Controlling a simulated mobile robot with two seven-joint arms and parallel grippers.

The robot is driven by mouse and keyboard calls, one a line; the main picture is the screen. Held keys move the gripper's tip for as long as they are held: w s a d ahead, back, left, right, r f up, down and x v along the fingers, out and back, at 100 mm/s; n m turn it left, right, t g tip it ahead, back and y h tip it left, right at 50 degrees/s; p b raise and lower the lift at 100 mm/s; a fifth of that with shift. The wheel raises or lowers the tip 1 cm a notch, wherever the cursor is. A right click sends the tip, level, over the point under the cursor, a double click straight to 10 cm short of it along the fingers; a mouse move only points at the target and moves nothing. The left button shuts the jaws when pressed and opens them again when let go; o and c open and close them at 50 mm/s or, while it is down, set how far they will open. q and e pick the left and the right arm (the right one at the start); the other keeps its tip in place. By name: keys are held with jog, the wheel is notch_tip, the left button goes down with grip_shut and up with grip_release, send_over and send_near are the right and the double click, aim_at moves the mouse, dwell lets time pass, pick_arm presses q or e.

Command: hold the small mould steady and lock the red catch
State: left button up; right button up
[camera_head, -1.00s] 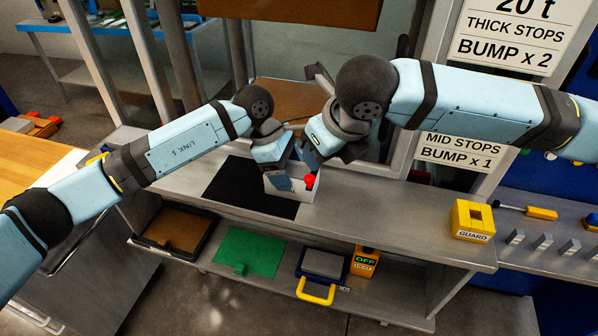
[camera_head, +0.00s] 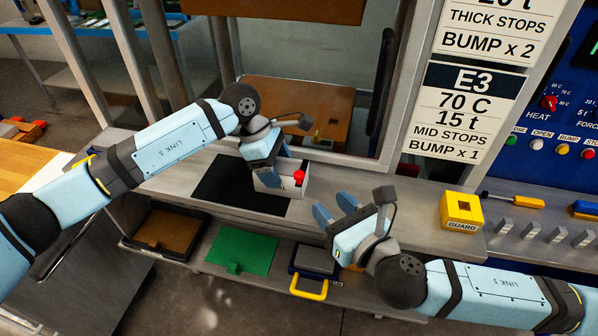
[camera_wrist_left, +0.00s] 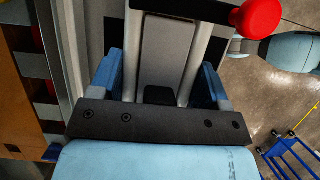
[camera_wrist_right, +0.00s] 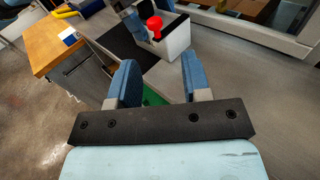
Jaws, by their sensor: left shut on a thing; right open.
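The small mould (camera_head: 268,187) is a pale grey block on the bench, at the edge of a black mat (camera_head: 225,190). The red catch (camera_head: 299,176) is a red knob on the mould's right side; it also shows in the left wrist view (camera_wrist_left: 257,17) and the right wrist view (camera_wrist_right: 154,24). My left gripper (camera_head: 270,172) is shut on the mould from above, with a blue finger on each side of it in the left wrist view. My right gripper (camera_head: 334,209) is open and empty, right of and nearer than the mould, with the catch ahead between its fingers.
A yellow guard block (camera_head: 461,211) stands on the bench to the right, beside a yellow-handled tool (camera_head: 515,201). A shelf below holds a brown tray (camera_head: 165,232), a green plate (camera_head: 240,250) and a yellow-handled item (camera_head: 311,287). The press frame stands behind the mould.

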aim_at(303, 176)
jog(key=shift+y, duration=0.3)
jog(key=x, duration=1)
jog(key=shift+w+a+r, duration=0.1)
jog(key=shift+a+r, duration=0.15)
jog(key=shift+a, duration=0.1)
jog(key=shift+c, duration=0.2)
grip_shut()
jog(key=shift+d+n+y, duration=0.15)
jog(key=shift+n+y, duration=0.15)
jog(key=shift+n, duration=0.1)
jog(key=n+g+y, duration=0.2)
jog(key=d+n+g+y, duration=0.1)
jog(key=n+y, duration=0.1)
jog(key=shift+d+g+y, duration=0.25)
jog(key=shift+g+y, duration=0.15)
jog(key=shift+w+d+n+g+y, duration=0.1)
jog(key=shift+d+n+g+y, duration=0.15)
jog(key=shift+n+g+y, duration=0.5)
jog(key=shift+w+d+n+g+y, duration=0.15)
jog(key=shift+n+g+y, duration=0.4)
jog(key=shift+g, duration=0.7)
jog(key=shift+s+d+n+g+y, duration=0.1)
jog(key=shift+d+n+g+y, duration=0.25)
jog(key=shift+n+g, duration=0.6)
jog(key=shift+g, duration=0.25)
